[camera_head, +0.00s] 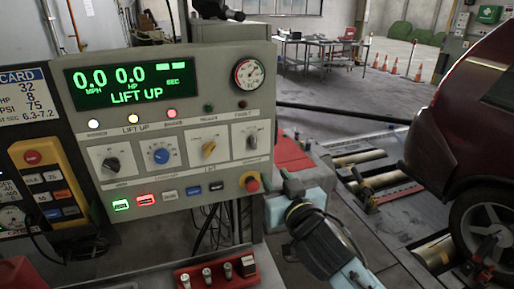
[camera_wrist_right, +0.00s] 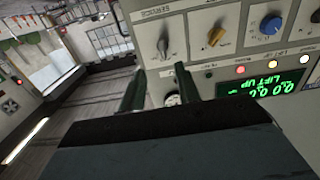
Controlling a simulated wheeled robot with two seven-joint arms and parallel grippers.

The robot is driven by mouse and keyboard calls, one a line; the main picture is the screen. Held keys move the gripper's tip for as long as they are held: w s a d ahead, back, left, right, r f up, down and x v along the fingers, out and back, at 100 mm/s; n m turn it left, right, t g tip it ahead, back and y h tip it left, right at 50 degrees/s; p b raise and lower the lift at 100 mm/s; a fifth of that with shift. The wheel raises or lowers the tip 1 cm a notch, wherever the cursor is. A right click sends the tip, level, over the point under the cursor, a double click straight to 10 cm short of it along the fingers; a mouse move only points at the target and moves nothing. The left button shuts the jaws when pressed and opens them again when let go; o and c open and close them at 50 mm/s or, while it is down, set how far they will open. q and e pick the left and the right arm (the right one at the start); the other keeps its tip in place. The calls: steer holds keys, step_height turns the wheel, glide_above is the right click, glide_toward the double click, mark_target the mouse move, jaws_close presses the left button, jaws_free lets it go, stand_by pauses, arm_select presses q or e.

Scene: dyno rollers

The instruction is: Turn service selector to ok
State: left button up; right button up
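The service selector (camera_head: 252,140) is the rightmost of several knobs on the grey console's front, a small dark grey knob on a white plate. In the right wrist view, tilted, the grey knob (camera_wrist_right: 163,45) sits under the label "SERVICE", its pointer near vertical in that picture. Its position marks are too small to read. My right gripper (camera_head: 290,182) is right of and below the knob, near the console's right edge. In the wrist view its two fingers (camera_wrist_right: 158,78) stand apart with nothing gripped between them, apart from the knob. My left gripper is not in view.
The console (camera_head: 180,45) display reads "LIFT UP". A red stop button (camera_head: 250,183) sits below the selector, close to my right gripper. Yellow (camera_head: 208,149) and blue (camera_head: 161,156) knobs are left of it. A dark red car (camera_head: 465,110) stands at the right.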

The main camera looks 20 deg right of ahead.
mark_target(255, 143)
steer(key=w, duration=0.4)
steer(key=w+r, duration=0.1)
steer(key=w, duration=0.3)
steer(key=w+p, duration=0.1)
steer(key=w, duration=0.4)
steer(key=shift+a+r, duration=0.25)
steer(key=shift+a, duration=0.05)
jaws_close()
